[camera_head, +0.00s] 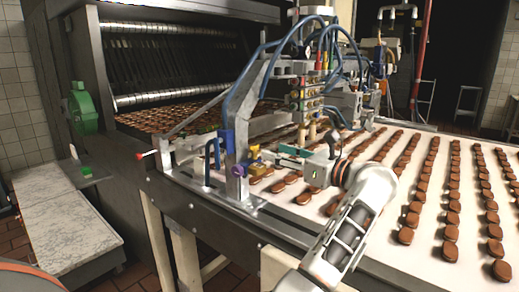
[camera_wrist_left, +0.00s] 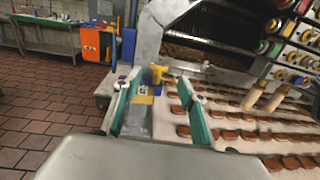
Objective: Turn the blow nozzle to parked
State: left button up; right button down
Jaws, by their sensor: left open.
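A small yellow fitting (camera_head: 255,155), which looks like the blow nozzle, sits on the metal bracket at the near edge of the conveyor. It also shows in the left wrist view (camera_wrist_left: 158,74), just beyond and between the fingertips. Its exact angle is hard to read. My left gripper (camera_head: 277,156) is to the right of it, pointing at it. In the left wrist view its two green-padded fingers (camera_wrist_left: 158,88) stand wide apart with nothing gripped between them. My right gripper is not in view.
A purple knob (camera_head: 237,171) and a blue clamp (camera_head: 228,140) are close beside the fitting. The depositor with blue hoses (camera_head: 310,85) stands behind. Rows of brown biscuits lie on the white conveyor belt (camera_head: 425,172). A red-tipped rod (camera_head: 140,155) sticks out at left.

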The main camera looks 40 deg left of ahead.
aim_at(255, 145)
pick_arm(q)
jog(key=a, duration=0.4)
jog(key=w+a, duration=0.1)
jog(key=a, duration=0.2)
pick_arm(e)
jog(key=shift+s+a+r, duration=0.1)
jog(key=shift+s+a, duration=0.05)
pick_arm(q)
jog(key=shift+c, duration=0.4)
jog(key=c, duration=1)
jog(key=shift+w+f+g, duration=0.1)
jog(key=shift+f+g, duration=0.05)
jog(key=shift+g, duration=0.15)
jog(key=shift+c, duration=0.2)
jog(key=shift+n+g+b, duration=0.5)
jog(key=shift+r, duration=0.2)
jog(key=o, duration=1.1)
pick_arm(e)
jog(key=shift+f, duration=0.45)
